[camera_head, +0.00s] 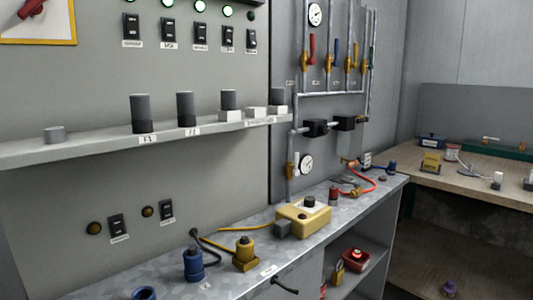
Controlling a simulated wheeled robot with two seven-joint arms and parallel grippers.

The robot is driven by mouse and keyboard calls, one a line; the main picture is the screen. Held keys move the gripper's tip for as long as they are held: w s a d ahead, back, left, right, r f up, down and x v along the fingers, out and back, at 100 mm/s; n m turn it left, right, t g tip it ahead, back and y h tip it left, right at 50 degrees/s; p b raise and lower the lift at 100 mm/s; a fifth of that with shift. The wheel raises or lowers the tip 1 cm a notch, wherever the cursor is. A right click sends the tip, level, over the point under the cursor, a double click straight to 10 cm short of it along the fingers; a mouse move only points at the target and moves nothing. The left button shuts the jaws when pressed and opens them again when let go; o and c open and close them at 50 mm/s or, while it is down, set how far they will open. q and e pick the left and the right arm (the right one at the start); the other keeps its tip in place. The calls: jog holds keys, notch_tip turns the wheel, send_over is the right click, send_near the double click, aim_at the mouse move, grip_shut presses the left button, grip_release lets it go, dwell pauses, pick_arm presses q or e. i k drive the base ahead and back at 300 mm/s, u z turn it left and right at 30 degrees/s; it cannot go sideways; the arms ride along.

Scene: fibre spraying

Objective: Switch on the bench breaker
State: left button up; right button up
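A row of black breaker switches is on the grey wall panel (60,75) at the upper left, each with a small white label below. The labels are too small to read surely, so I cannot tell which is the bench breaker. Green lamps are lit above the middle switches. The lamp (252,16) above the rightmost switch (252,38) is dark. Two more black switches, a left one (116,226) and a right one (166,210), sit low on the panel beside dull amber lamps. Neither of my grippers is in view.
A shelf (75,149) with grey cylinders juts out between the upper and lower switches. Below, a metal bench (225,268) carries a yellow box (303,218), a blue plug (193,264) and cables. Pipes with coloured valves stand right of the panel. A wooden table (480,185) is at the right.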

aim_at(252, 37)
jog(key=z, duration=2.15)
jog(key=i, duration=0.95)
jog(key=u, duration=2)
